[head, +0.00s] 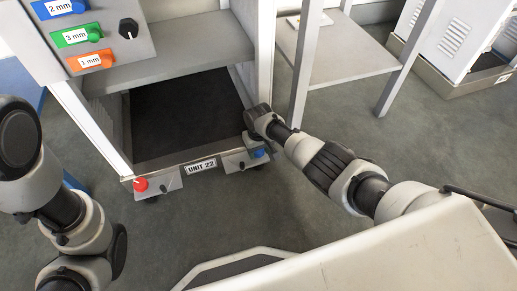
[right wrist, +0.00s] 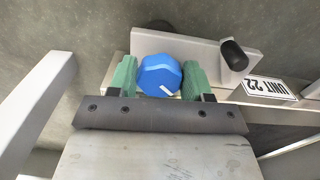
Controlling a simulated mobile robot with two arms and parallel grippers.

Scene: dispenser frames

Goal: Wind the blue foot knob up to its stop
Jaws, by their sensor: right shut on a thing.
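The blue foot knob (head: 260,154) is at the front right corner of the frame labelled UNIT 22, low near the floor. In the right wrist view the blue knob (right wrist: 158,76) is faceted, with a white mark near its lower edge. My right gripper (head: 256,145) reaches it from the right. In the right wrist view its green fingers (right wrist: 158,70) are closed against both sides of the knob. My left arm shows at the left edge, but its gripper is not in view.
A red knob (head: 140,184) is at the frame's front left corner. The UNIT 22 label (head: 202,166) is between the knobs. A panel (head: 118,58) with blue, green and orange tags and a black knob (head: 128,28) is above. A shelf stand (head: 340,55) is to the right.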

